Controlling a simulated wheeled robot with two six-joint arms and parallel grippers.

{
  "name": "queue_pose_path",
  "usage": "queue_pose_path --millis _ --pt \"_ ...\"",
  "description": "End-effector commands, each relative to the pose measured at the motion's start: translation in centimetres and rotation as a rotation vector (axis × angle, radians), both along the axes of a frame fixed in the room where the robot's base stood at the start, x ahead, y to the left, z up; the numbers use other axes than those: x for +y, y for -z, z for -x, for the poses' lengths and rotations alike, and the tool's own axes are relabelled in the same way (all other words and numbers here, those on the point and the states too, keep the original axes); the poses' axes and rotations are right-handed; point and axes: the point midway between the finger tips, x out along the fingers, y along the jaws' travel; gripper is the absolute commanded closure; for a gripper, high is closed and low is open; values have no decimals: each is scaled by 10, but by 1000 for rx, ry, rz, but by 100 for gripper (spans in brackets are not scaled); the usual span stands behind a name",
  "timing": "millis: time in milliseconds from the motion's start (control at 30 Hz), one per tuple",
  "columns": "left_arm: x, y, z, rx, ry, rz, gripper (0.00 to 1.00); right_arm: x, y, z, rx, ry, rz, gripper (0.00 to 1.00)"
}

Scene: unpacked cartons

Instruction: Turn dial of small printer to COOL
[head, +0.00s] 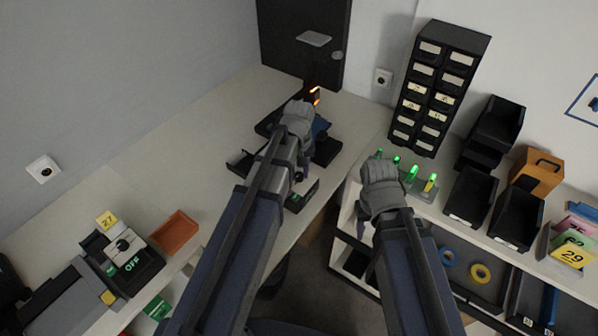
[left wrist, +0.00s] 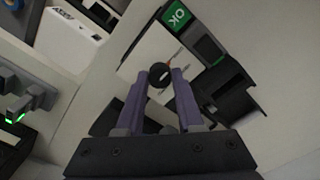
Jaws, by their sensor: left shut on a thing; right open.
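The small printer (head: 326,152) is a dark machine at the far end of the left counter, largely hidden by my left arm in the head view. In the left wrist view its dial (left wrist: 159,72) is a round black knob with a pale mark, in front of a white panel (left wrist: 140,56). My left gripper (left wrist: 160,84) is shut on the dial, one purple finger on each side. The dial's setting and any COOL label cannot be read. My right gripper (head: 380,174) is open, away from the printer at the right counter's edge; its fingertips are hard to make out.
Green-lit pegs (head: 412,174) stand close to my right gripper. A black drawer tower (head: 436,88) and black bins (head: 470,194) line the right counter.

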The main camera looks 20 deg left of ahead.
Motion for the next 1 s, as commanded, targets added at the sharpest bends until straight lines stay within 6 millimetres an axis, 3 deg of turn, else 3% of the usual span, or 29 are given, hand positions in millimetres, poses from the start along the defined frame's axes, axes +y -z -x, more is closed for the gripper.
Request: queue_pose_path --millis 33,67,300,667,1000 --pt "0 0 0 0 -2 0 100 0 0 0 0 0 0 50" --pt "0 0 0 0 -2 0 60 0 0 0 0 0 0 50" --pt "0 0 0 0 0 0 34 0 0 0 0 0 0 50" --pt "0 -3 0 0 0 0 34 0 -3 0 0 0 0 50" --pt "0 -35 0 0 0 0 34 0 -35 0 0 -1 0 50"
